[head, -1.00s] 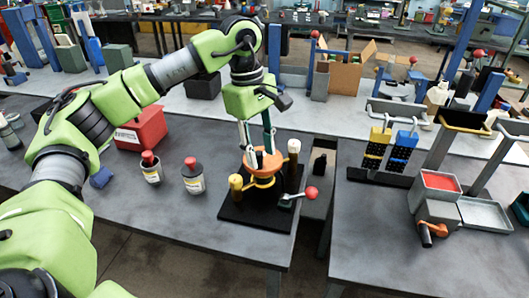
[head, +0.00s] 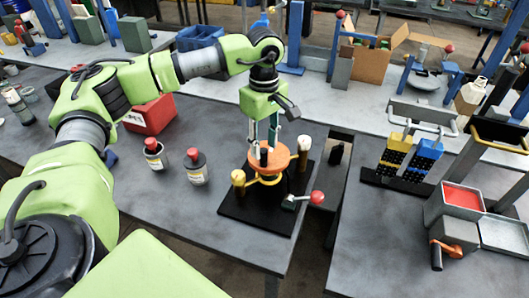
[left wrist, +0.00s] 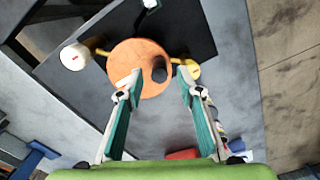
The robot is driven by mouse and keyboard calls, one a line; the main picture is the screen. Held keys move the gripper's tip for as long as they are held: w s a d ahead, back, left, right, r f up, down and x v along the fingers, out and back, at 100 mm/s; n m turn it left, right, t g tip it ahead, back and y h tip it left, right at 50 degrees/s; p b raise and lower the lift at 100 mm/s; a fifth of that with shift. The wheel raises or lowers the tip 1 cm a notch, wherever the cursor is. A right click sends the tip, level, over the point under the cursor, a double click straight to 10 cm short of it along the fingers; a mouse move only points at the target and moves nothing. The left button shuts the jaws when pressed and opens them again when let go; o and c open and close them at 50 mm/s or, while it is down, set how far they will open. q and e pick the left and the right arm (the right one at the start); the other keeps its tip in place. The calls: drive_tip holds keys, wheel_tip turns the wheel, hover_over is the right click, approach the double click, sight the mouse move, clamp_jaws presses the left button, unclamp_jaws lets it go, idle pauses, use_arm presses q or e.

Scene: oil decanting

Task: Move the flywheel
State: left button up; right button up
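The flywheel looks to be the orange disc (head: 270,156) on the black stand (head: 232,207), with a dark post rising from it. A yellow ring shows beneath it. In the left wrist view the disc (left wrist: 135,52) lies just beyond my fingertips, with the dark post (left wrist: 159,68) near the gap. My left gripper (head: 264,143) points down over the disc. Its fingers (left wrist: 158,80) are well apart, and the left tip overlaps the disc's edge in that view. Whether they touch the disc I cannot tell. My right gripper is not in view.
A yellow post (head: 238,180), a cream-topped post (head: 304,150) and a red-knobbed lever (head: 316,198) stand close around the disc. Two red-capped bottles (head: 196,168) and a red box (head: 152,115) are to the left. A gap separates this table from the right one.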

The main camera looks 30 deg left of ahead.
sight(264, 150)
use_arm(q)
wheel_tip(264, 150, down, 5)
drive_tip(key=shift+r+p, duration=0.2)
drive_tip(key=shift+p, duration=0.25)
drive_tip(key=shift+f, duration=0.25)
clamp_jaws()
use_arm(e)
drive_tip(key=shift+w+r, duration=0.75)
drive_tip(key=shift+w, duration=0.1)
